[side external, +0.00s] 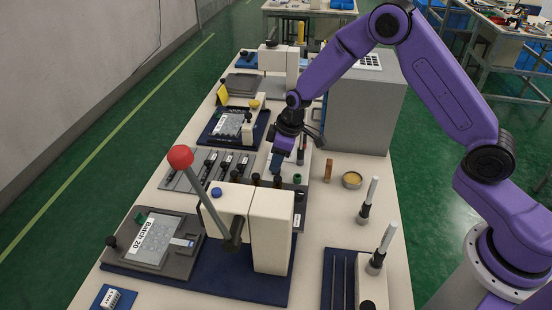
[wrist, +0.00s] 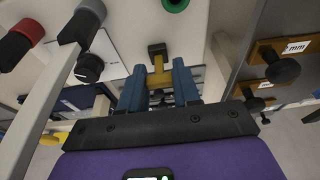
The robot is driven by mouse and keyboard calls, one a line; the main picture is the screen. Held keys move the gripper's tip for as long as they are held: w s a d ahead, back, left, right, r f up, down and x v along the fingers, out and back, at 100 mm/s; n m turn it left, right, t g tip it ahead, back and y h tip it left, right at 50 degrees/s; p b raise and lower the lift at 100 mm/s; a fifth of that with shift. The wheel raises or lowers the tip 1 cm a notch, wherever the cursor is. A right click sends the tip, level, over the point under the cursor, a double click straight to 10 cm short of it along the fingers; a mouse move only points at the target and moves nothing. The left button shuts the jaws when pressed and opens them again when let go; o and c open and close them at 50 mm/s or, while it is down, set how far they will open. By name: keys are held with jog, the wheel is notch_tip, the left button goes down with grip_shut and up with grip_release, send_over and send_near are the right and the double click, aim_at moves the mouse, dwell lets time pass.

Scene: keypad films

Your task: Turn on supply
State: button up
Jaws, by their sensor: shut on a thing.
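In the wrist view my gripper (wrist: 158,85) has its two blue fingers on either side of a small yellow-brown switch piece with a dark end (wrist: 157,66), which stands out from a pale panel (wrist: 125,25). The fingers are closed on it. The same panel carries a black knob (wrist: 90,68) to the left and a green-ringed part (wrist: 175,4) above. I take this panel for the supply, though no label shows. In the side view my gripper (side external: 277,160) points down behind the white press; its fingertips and the switch are largely hidden there.
A white press with a red-balled lever (side external: 180,157) stands in front of my gripper. A large grey cabinet (side external: 362,110) is behind it to the right. In the wrist view, red-capped (wrist: 18,42) and grey-capped (wrist: 84,20) posts stand close on the left, and a dark knob (wrist: 282,70) on the right.

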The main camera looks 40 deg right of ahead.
jog(key=shift+a, duration=0.1)
jog(key=o, duration=1.1)
jog(key=shift+c, duration=0.2)
jog(key=v, duration=1.7)
jog(key=shift+r, duration=0.25)
